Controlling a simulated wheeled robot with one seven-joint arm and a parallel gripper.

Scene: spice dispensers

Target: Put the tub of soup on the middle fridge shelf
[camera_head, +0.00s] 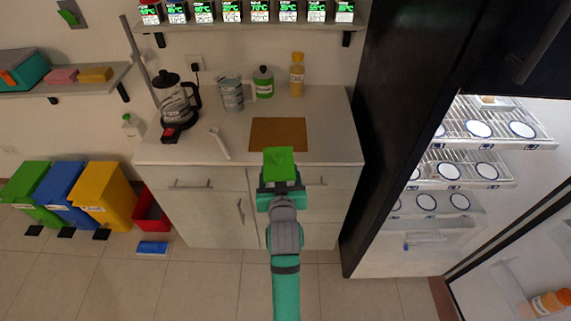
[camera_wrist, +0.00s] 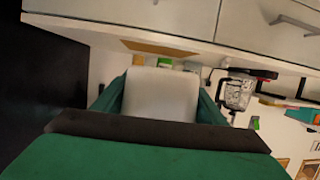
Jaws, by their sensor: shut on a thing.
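The tub of soup (camera_head: 278,160) has a green lid in the head view, and its pale grey body (camera_wrist: 160,94) fills the space between the fingers in the wrist view. My gripper (camera_head: 281,187) is shut on the tub and holds it in front of the counter. The fridge stands open at the right, with its middle shelf (camera_head: 505,184) between an upper shelf (camera_head: 535,147) and a lower one. White discs with blue rims lie on these shelves. The fridge is well to the right of my gripper.
The fridge's open door (camera_head: 505,262) holds an orange-capped bottle (camera_head: 549,302) at the lower right. A tall black side panel (camera_head: 385,130) stands between the counter and the shelves. The counter (camera_head: 190,148) bears a brown board (camera_head: 278,134), coffee maker, tin and bottles. The tiled floor in front is mostly clear.

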